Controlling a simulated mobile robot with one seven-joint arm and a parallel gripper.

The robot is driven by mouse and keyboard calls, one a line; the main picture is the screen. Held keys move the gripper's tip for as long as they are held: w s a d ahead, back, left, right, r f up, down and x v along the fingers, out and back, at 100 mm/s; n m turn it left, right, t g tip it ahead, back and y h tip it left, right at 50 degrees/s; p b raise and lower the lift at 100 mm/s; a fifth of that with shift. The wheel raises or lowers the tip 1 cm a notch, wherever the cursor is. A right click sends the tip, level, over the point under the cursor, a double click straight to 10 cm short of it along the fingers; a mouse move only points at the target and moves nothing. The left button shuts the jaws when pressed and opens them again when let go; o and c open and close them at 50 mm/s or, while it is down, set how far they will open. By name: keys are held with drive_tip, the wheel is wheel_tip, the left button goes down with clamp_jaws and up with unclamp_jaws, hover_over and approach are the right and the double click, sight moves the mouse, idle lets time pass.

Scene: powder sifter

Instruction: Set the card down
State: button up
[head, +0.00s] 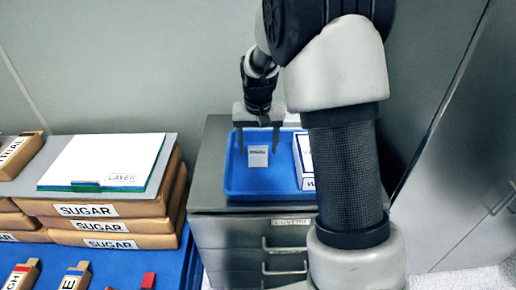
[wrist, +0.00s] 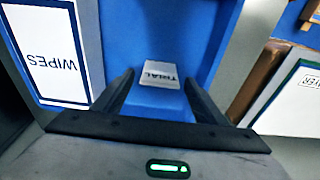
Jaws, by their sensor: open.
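A small white card (head: 258,158) marked TRIAL is at the blue tray (head: 235,185) on top of the grey drawer cabinet. It also shows in the wrist view (wrist: 160,72), beyond and between my fingertips. My gripper (head: 258,148) points down over the tray with its fingers spread, one to each side of the card. In the wrist view the gripper (wrist: 158,82) is open, with visible gaps between the fingers and the card. I cannot tell whether the card's underside touches the tray floor.
A white box marked WIPES (wrist: 52,60) stands in the tray beside the gripper. Left of the cabinet, a white folder (head: 105,160) marked LAYER lies on stacked SUGAR packs (head: 140,208). A wall is close behind. Clear blue tray floor shows around the card.

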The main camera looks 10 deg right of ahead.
wheel_tip(320, 180, up, 10)
drive_tip(key=s, duration=0.1)
drive_tip(key=s+r+n+t, duration=0.1)
drive_tip(key=s+r, duration=0.4)
drive_tip(key=s, duration=0.2)
drive_tip(key=s+r+t, duration=0.1)
drive_tip(key=s+r, duration=0.4)
drive_tip(key=s, duration=0.3)
drive_tip(key=s+f+n+t+p, duration=0.1)
drive_tip(key=s+f+t, duration=0.1)
drive_tip(key=s, duration=1)
drive_tip(key=shift+g, duration=0.7)
drive_tip(key=r+p, duration=0.1)
drive_tip(key=p, duration=0.1)
drive_tip(key=r+p, duration=0.2)
drive_tip(key=p, duration=0.1)
drive_tip(key=r+p, duration=0.2)
drive_tip(key=p, duration=0.1)
drive_tip(key=shift+w+a+r, duration=0.1)
drive_tip(key=shift+w, duration=0.15)
